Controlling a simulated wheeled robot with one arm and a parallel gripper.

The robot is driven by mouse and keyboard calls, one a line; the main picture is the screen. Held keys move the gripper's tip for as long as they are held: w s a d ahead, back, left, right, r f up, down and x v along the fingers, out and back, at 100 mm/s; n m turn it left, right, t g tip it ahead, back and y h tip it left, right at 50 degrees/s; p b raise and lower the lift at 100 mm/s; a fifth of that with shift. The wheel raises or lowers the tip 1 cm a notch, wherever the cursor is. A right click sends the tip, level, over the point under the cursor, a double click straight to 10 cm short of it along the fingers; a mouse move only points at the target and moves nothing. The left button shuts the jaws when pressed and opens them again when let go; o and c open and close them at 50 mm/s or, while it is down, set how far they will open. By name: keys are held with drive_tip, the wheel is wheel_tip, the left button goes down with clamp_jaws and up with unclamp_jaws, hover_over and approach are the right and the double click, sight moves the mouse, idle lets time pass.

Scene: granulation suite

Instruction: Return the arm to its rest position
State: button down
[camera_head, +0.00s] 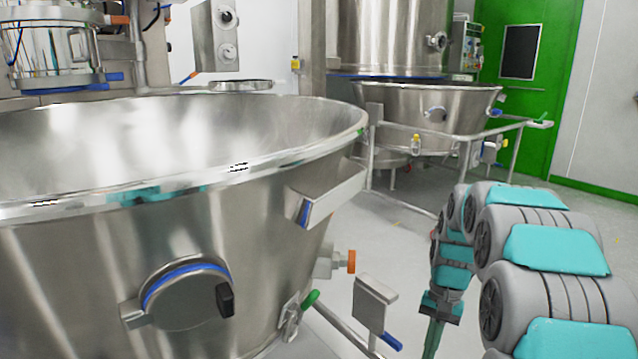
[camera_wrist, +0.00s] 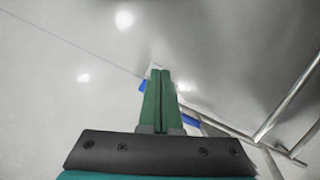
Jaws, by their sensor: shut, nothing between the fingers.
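My arm, grey with teal covers, reaches in from the right of the head view and bends downward. My gripper (camera_head: 432,338) hangs at its end, pointing down, to the right of the large steel bowl (camera_head: 75,270); its tips run out of the bottom of the head view. In the wrist view my gripper (camera_wrist: 160,74) shows two green fingers pressed together with nothing between them. A blue part shows just behind the fingers there, apart from or touching them I cannot tell.
The bowl's orange knob (camera_head: 351,261), green handle (camera_head: 309,299) and blue-tipped lever (camera_head: 391,341) stick out left of my gripper. A second steel vessel (camera_head: 470,105) on a railed frame (camera_head: 470,137) stands behind. A green door (camera_head: 540,80) is at the back right. Grey floor (camera_head: 400,235) lies open between.

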drive_tip(key=s+a+r+n, duration=0.1)
drive_tip(key=s+a+r, duration=0.15)
drive_tip(key=s, duration=0.35)
drive_tip(key=s+a+r+n+h+p, duration=0.1)
drive_tip(key=s+a+r, duration=0.15)
drive_tip(key=s, duration=0.25)
drive_tip(key=s+a+r+n, duration=0.1)
drive_tip(key=s+a+r, duration=0.15)
drive_tip(key=s, duration=0.35)
drive_tip(key=s+n+p, duration=0.1)
drive_tip(key=s+n, duration=0.1)
drive_tip(key=s, duration=1.2)
drive_tip(key=shift+s+a+n+t+h, duration=0.15)
drive_tip(key=shift+a+n+t+h, duration=0.15)
drive_tip(key=shift+a+n+h, duration=0.1)
